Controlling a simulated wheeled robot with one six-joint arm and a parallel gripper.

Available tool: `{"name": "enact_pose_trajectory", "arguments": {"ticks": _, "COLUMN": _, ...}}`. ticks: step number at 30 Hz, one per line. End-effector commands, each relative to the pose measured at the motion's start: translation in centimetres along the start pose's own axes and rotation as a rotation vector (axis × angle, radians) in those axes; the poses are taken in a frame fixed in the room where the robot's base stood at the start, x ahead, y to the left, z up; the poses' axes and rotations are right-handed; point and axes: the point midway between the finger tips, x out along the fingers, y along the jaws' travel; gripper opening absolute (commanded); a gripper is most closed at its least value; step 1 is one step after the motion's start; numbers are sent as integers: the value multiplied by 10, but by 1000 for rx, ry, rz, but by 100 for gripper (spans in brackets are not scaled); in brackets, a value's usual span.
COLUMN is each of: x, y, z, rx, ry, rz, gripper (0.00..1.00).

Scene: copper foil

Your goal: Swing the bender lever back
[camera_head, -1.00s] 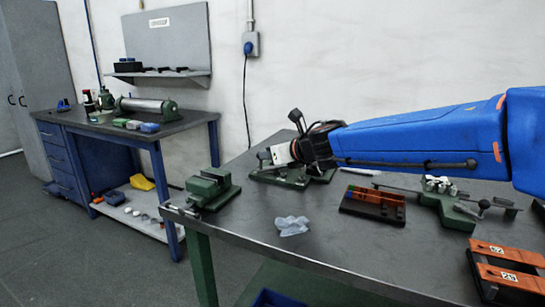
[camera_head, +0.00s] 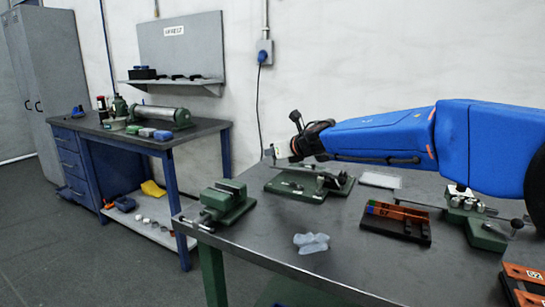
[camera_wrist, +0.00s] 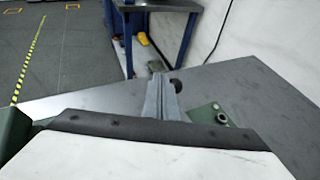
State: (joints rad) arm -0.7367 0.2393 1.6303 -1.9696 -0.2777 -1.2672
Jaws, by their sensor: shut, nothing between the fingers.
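A green bench device with a flat base plate and metal bars on top, which I take to be the bender (camera_head: 310,187), stands at the back of the grey table. My gripper (camera_head: 269,154) is shut and empty, above the bender's left back side. In the wrist view my grey fingers (camera_wrist: 160,97) lie together, with a dark round knob (camera_wrist: 177,86) close to their right. I cannot tell whether they touch. Part of the green base with a bolt (camera_wrist: 222,117) shows lower right. The lever's position is not clear.
A green vise (camera_head: 226,203) stands at the table's left edge. A crumpled clear piece (camera_head: 311,243) lies near the front edge. A dark tray with coloured blocks (camera_head: 396,220) and another green fixture (camera_head: 474,218) stand to the right. The table between is clear.

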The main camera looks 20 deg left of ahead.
Motion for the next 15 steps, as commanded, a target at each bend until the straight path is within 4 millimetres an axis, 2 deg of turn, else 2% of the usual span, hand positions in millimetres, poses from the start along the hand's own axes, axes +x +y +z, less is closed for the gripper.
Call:
{"name": "enact_pose_trajectory", "arguments": {"ticks": 6, "x": 11, "y": -12, "z": 4, "rx": 1, "ry": 0, "rz": 0, "gripper": 0}}
{"name": "enact_pose_trajectory", "arguments": {"ticks": 15, "x": 15, "y": -17, "z": 6, "rx": 1, "ry": 0, "rz": 0, "gripper": 0}}
